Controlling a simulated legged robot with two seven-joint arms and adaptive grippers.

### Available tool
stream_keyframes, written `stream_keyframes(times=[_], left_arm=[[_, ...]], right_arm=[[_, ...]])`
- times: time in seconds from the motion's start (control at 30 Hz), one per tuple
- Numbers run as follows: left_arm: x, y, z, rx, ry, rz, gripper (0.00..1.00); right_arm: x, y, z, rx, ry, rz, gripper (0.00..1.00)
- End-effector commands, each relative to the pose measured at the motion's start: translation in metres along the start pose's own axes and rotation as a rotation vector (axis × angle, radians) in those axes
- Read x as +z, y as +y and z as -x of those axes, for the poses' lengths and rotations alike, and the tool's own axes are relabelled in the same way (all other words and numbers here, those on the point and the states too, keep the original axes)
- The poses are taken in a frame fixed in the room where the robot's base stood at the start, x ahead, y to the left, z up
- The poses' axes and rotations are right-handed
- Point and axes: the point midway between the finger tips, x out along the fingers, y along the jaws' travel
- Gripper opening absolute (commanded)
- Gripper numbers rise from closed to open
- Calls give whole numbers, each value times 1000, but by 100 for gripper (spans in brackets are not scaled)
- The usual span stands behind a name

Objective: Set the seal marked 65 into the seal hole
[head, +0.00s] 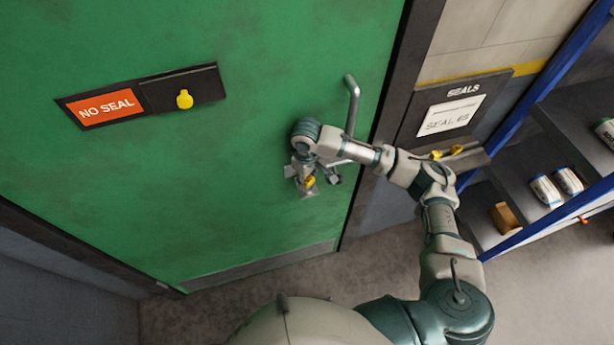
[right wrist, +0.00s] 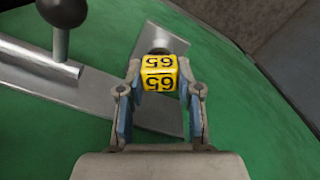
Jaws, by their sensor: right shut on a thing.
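My right gripper (head: 308,182) is shut on a yellow seal (right wrist: 159,73), and the black digits 65 show twice on it in the right wrist view. In the head view the seal (head: 310,181) is a small yellow patch between the fingers, in front of the green door. A grey metal plate (right wrist: 150,116) on the door lies behind the seal and fingers. A round dark spot (right wrist: 160,48) shows just beyond the seal; I cannot tell whether it is the seal hole, or whether the seal touches the plate. My left gripper is not in view.
The green door (head: 230,150) has a bent metal handle (head: 352,105) close to my right arm. An orange NO SEAL sign (head: 106,107) sits by a yellow knob (head: 184,99). A SEALS board (head: 448,115) has yellow seals (head: 457,150) below it. Shelves (head: 575,115) stand at right.

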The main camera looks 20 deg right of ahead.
Motion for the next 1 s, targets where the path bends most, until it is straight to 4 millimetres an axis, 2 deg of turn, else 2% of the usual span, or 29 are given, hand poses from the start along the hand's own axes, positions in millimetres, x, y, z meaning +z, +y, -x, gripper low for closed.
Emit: stream_keyframes(times=[1.0], left_arm=[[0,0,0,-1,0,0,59]], right_arm=[[0,0,-9,0,1,0,0]])
